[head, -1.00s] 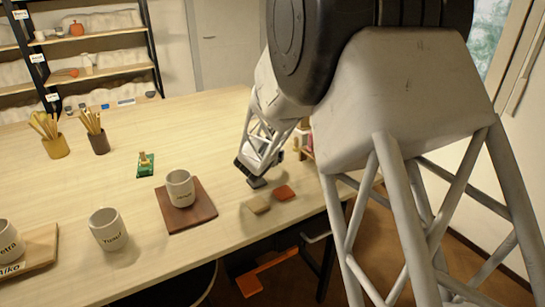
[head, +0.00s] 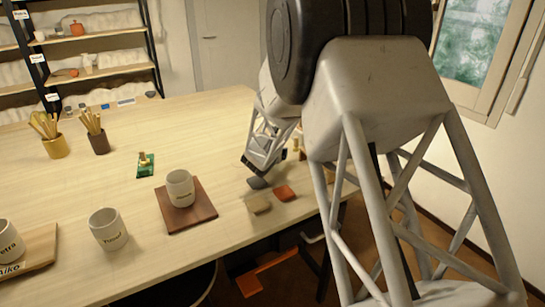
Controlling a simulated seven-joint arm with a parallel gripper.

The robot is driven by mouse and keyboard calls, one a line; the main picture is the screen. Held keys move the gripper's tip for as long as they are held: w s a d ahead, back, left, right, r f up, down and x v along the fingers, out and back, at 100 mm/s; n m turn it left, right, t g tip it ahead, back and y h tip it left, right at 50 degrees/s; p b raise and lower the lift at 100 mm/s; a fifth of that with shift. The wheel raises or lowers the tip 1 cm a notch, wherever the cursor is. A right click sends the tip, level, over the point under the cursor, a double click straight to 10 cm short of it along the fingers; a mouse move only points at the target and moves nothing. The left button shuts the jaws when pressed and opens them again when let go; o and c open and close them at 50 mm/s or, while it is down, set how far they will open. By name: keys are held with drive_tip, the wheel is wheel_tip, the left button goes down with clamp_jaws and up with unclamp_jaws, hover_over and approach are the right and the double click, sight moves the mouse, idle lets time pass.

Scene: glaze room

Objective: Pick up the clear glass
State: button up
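I see no clear glass in the head view; my arm covers part of the table's right side. My gripper (head: 252,168) is over the right part of the table, beside a small dark grey tile (head: 258,183). Its fingers are too small and partly hidden to show whether they are open or shut, or whether they hold anything. I cannot tell whether it touches the tile.
A tan tile (head: 259,204) and an orange-red tile (head: 285,193) lie near the table's front edge. A cup stands on a brown board (head: 205,212); another cup (head: 108,230) stands left of it. Brush pots (head: 55,147) are at the left. The table's middle back is clear.

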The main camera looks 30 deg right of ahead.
drive_tip(key=c, duration=1.1)
drive_tip(key=shift+r, duration=0.15)
drive_tip(key=shift+r, duration=4.85)
